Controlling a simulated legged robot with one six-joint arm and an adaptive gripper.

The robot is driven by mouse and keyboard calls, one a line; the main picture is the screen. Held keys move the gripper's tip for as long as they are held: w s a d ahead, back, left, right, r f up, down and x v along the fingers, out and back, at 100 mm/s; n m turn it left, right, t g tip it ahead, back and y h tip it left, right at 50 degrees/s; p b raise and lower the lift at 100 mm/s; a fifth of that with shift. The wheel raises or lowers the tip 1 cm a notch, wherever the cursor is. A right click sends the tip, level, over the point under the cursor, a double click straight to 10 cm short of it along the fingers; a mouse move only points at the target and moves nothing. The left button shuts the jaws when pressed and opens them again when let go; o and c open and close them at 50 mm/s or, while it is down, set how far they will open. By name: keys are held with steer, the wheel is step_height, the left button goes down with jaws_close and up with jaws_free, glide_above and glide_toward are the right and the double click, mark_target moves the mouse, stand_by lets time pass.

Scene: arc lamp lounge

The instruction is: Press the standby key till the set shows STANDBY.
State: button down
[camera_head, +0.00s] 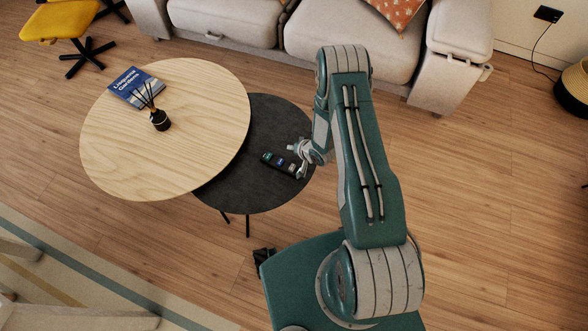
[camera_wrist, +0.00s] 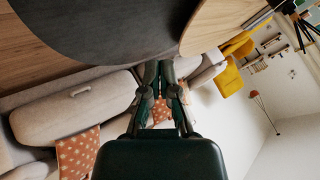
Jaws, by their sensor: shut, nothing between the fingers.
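The slab does not show there. No set or STANDBY display is seen in either view.
A pale wooden round table (camera_head: 190,165) overlaps the dark one on the left, with a book (camera_head: 135,86) and a reed diffuser (camera_head: 159,119). A beige sofa (camera_head: 250,20) stands behind. A yellow chair (camera_head: 58,22) is at far left.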

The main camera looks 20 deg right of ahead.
mark_target(291, 166)
steer(key=shift+s+a+f, duration=0.1)
steer(key=shift+s+f, duration=0.45)
steer(key=shift+f, duration=0.2)
steer(key=shift+f, duration=4.4)
steer(key=shift+f, duration=0.35)
steer(key=shift+f, duration=0.8)
steer(key=shift+r, duration=1.25)
